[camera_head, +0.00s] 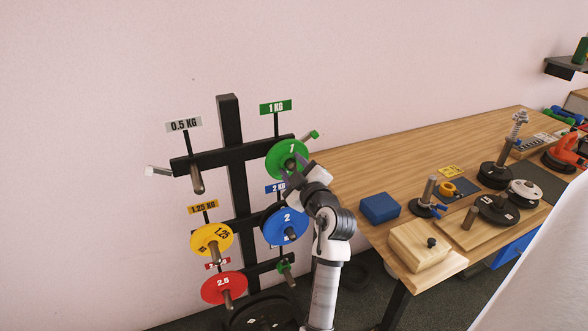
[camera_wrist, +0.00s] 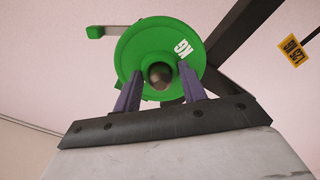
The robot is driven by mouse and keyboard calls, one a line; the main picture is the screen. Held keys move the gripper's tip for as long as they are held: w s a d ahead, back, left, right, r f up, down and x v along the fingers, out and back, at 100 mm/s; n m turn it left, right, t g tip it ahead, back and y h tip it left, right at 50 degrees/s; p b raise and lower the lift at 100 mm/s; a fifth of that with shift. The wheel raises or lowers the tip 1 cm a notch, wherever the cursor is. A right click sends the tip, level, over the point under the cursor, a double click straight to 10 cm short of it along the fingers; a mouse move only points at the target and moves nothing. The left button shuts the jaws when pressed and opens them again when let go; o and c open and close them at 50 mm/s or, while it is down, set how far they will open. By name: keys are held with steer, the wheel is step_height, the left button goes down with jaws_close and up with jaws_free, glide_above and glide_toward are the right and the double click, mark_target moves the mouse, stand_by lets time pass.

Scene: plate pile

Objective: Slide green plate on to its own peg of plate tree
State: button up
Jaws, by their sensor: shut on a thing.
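The green plate (camera_head: 283,152) marked 1 is at the upper right arm of the black plate tree (camera_head: 232,150), under the 1 KG sign (camera_head: 275,107). In the wrist view the green plate (camera_wrist: 140,45) faces me, and the rounded brown end of a peg (camera_wrist: 160,76) shows in its centre hole. My gripper (camera_head: 296,171) is at the plate's front; in the wrist view its two purple fingers (camera_wrist: 158,92) are shut on the plate's middle, one each side of the peg end. How far the plate is along the peg is hidden.
On the tree, a blue plate (camera_head: 281,223) hangs just below, with yellow (camera_head: 207,235) and red (camera_head: 219,287) plates lower left. The 0.5 KG peg (camera_head: 196,180) is bare. A wooden table (camera_head: 385,155) with a blue box (camera_head: 380,208) and several weights stands right.

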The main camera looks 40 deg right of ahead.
mark_target(285, 157)
steer(key=shift+w+r, duration=0.15)
steer(key=shift+r, duration=0.05)
stand_by(0.3)
steer(key=shift+x, duration=1.8)
steer(key=shift+w, duration=0.2)
steer(key=shift+w+d, duration=0.1)
steer(key=shift+w, duration=0.35)
steer(key=o, duration=1.5)
steer(key=shift+c, duration=0.2)
steer(key=shift+f, duration=0.35)
steer(key=b+v, duration=0.3)
steer(key=v, duration=1.1)
steer(key=shift+r, duration=0.25)
